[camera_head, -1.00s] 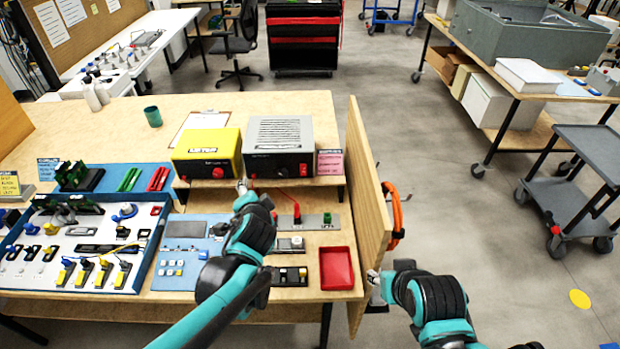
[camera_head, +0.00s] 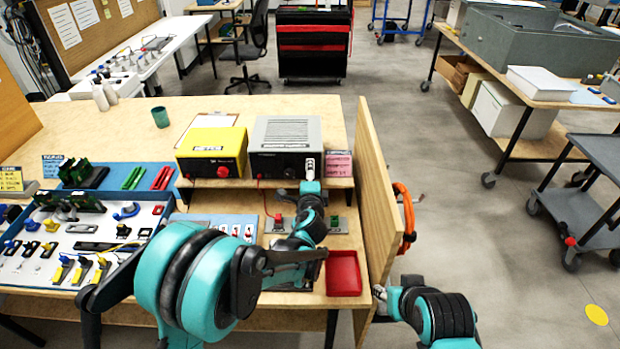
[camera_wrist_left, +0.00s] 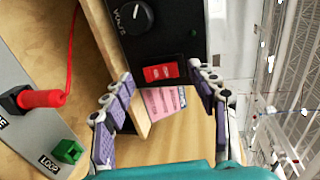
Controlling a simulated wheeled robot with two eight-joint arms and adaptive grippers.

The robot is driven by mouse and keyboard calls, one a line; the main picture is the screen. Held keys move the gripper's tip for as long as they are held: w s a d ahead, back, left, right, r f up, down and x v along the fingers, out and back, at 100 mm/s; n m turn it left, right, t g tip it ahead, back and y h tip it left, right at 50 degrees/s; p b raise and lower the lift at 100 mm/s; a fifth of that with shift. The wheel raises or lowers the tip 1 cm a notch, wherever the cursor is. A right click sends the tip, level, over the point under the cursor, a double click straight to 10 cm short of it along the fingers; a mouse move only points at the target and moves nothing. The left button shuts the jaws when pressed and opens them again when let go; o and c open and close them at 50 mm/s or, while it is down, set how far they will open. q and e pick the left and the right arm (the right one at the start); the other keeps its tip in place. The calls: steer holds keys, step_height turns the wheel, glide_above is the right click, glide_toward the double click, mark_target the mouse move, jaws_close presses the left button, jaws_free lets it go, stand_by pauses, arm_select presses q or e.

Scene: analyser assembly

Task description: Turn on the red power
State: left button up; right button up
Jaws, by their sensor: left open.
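The grey power box (camera_head: 286,133) stands on a low wooden shelf, right of a yellow box (camera_head: 212,143). In the left wrist view its black front panel (camera_wrist_left: 178,30) shows a dial marked VOLTS (camera_wrist_left: 135,17) and a red rocker switch (camera_wrist_left: 161,72). My left gripper (camera_head: 309,165) is open at the right end of that panel. In the wrist view its fingers lie either side of the red switch; contact cannot be told. In the head view the gripper hides the switch. My right gripper (camera_head: 380,292) is low, right of the table; its jaws are unclear.
A pink label (camera_head: 339,164) is right of the box. A red plug (camera_wrist_left: 42,98) with a red lead and a green LOOP terminal (camera_wrist_left: 67,151) sit below. A red tray (camera_head: 343,273) lies in front, and a wooden side panel (camera_head: 374,190) bounds the table's right side.

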arm_select(q)
steer(key=shift+w+f, duration=0.1)
steer(key=shift+w, duration=0.4)
steer(key=c, duration=1.2)
steer(key=shift+o, duration=0.2)
steer(key=shift+a, duration=0.1)
steer(key=shift+f+t, duration=0.3)
steer(key=shift+t, duration=1)
steer(key=shift+f+t, duration=0.3)
steer(key=shift+t, duration=1)
